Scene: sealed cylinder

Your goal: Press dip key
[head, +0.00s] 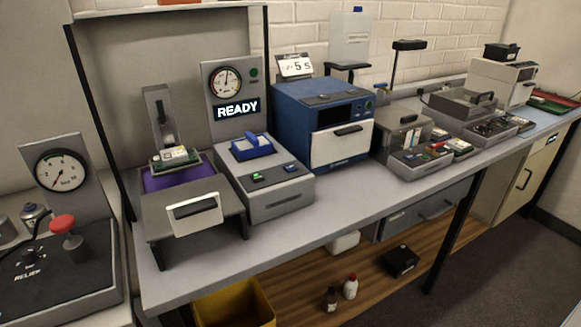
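A grey machine (280,200) stands on the bench at left centre, with a lit READY display (237,109) and a round gauge (226,82) on its upright panel. A blue block or lever (254,146) sits on its top. A green key (257,177) and a blue key (291,168) are on its sloped front. Their labels are too small to read, so I cannot tell which is the dip key. My gripper is not in view.
Left of it, a grey stand (192,212) holds a small board (175,157) over a purple surface. A red-knobbed relief unit (62,224) is at far left. A blue oven (325,125) stands to the right. The bench front strip is clear. Bottles (350,287) sit on the lower shelf.

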